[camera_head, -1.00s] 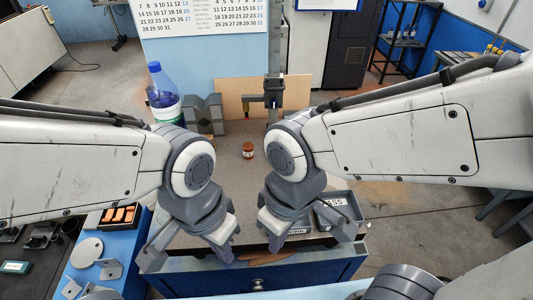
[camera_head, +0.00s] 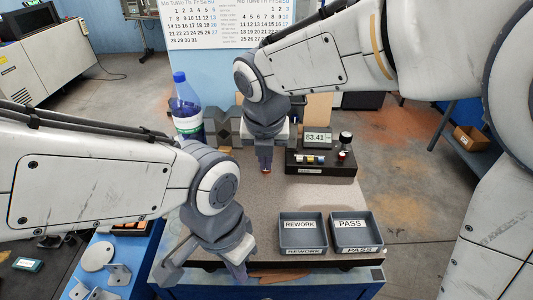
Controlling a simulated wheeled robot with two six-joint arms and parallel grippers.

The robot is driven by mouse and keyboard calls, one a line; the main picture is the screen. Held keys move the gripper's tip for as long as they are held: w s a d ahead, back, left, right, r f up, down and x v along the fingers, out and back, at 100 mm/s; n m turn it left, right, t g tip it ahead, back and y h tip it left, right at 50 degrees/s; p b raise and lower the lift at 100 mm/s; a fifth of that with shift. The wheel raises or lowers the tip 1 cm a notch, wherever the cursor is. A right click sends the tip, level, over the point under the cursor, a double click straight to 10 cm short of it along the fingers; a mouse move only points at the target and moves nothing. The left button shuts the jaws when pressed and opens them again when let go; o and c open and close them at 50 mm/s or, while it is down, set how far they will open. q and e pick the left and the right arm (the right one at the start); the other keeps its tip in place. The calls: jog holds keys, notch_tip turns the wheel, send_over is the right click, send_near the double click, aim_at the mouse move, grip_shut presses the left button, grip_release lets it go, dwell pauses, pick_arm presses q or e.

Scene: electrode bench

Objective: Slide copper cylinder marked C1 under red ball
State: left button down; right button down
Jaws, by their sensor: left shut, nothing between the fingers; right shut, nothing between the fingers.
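A small copper-coloured piece (camera_head: 266,172) shows at the tips of my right gripper (camera_head: 265,166), near the middle of the bench top. The gripper hides most of it, and no C1 mark can be read. My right gripper is shut, pointing down, with nothing held; whether it touches the piece I cannot tell. A small red round thing (camera_head: 342,156), apparently the red ball, is at the right end of the black gauge base (camera_head: 320,170), to the right of my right gripper. My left gripper (camera_head: 238,268) is shut and empty at the bench's front edge.
Grey trays labelled REWORK (camera_head: 302,238) and PASS (camera_head: 353,236) stand at the front right. A display reading 83.41 (camera_head: 317,138) stands behind the gauge base. A blue bottle (camera_head: 186,108) stands at back left. The bench middle is open.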

aim_at(267, 176)
jog(key=x, duration=0.9)
jog(key=shift+f+p, duration=0.25)
jog(key=shift+p, duration=0.1)
jog(key=w+p, duration=0.1)
jog(key=w, duration=0.2)
jog(key=shift+w+f, duration=0.1)
jog(key=shift+w, duration=0.1)
jog(key=shift+w+p, duration=0.35)
jog(key=shift+w, duration=0.1)
